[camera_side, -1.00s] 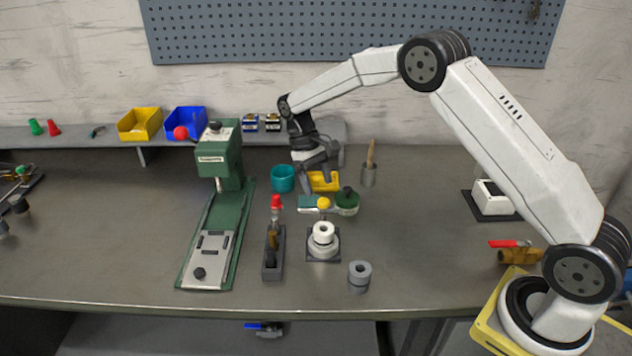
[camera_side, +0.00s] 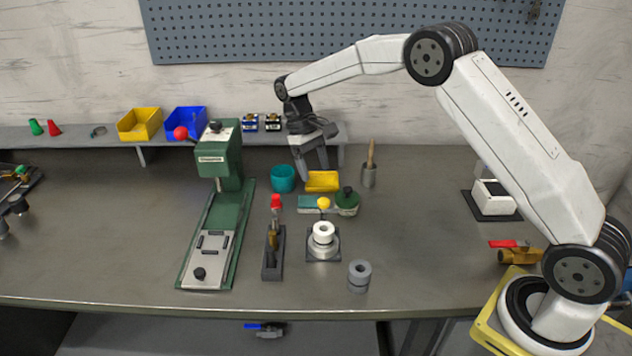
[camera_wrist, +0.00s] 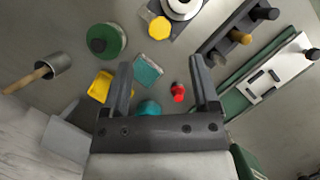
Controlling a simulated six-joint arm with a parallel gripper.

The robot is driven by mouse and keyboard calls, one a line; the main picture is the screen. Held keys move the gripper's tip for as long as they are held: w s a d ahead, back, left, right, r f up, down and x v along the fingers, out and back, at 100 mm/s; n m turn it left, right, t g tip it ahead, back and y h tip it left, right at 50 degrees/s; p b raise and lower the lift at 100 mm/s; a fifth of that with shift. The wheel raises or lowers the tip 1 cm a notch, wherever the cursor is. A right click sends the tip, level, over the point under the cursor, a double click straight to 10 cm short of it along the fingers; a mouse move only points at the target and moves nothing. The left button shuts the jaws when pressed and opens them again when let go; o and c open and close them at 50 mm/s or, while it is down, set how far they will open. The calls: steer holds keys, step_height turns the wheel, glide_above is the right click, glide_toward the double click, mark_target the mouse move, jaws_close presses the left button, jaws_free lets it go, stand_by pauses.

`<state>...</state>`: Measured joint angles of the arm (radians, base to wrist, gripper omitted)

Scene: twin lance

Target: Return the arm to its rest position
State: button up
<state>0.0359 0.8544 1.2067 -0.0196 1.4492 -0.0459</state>
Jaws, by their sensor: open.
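My gripper (camera_side: 314,168) is above the back of the workbench (camera_side: 420,240), near the yellow tray (camera_side: 322,182) and the teal cup (camera_side: 283,179). In the wrist view my gripper (camera_wrist: 163,82) has its two fingers spread apart with nothing held between them. Past the fingertips lie a teal block (camera_wrist: 147,70) and a red-topped piece (camera_wrist: 178,92). The yellow tray (camera_wrist: 101,87) shows partly behind the left finger, and the teal cup (camera_wrist: 149,108) is partly hidden by the gripper body.
A green press (camera_side: 222,165) stands left of the gripper. A pot with a wooden handle (camera_side: 369,170) stands to its right. The green round tin (camera_side: 347,202), a white-topped fixture (camera_side: 323,240) and a grey cylinder (camera_side: 359,275) stand in front. A shelf with blue (camera_side: 186,120) and yellow bins runs behind.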

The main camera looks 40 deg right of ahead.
steer(key=s+a+f+t, duration=0.1)
steer(key=s+t, duration=0.5)
steer(key=s, duration=1.7)
steer(key=shift+a+t, duration=0.4)
steer(key=shift+a, duration=0.2)
